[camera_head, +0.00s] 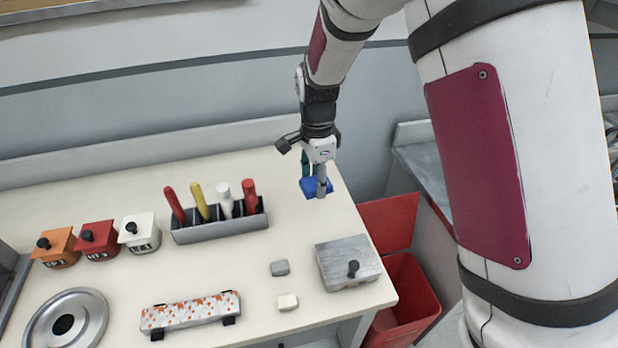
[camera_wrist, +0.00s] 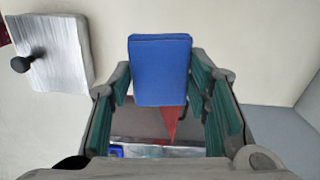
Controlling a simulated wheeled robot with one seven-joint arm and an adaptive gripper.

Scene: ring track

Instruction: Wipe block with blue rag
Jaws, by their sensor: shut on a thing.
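My gripper (camera_head: 316,186) is at the back right of the white table. It is shut on the blue rag (camera_head: 309,188). In the wrist view the rag (camera_wrist: 160,70) is a flat blue rectangle at the tips of my green-padded fingers (camera_wrist: 162,92). Whether the rag touches the table is hard to tell. A long white block with orange-red spots (camera_head: 191,311) rests on dark supports at the table's front, to the lower left of my gripper and apart from the rag.
A grey holder (camera_head: 220,230) with red, yellow and white handles stands left of my gripper. A metal box with a black knob (camera_head: 347,265) is at the front right. Small grey (camera_head: 280,268) and cream (camera_head: 288,302) blocks lie between. A red bin (camera_head: 407,300) stands beyond the right edge.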

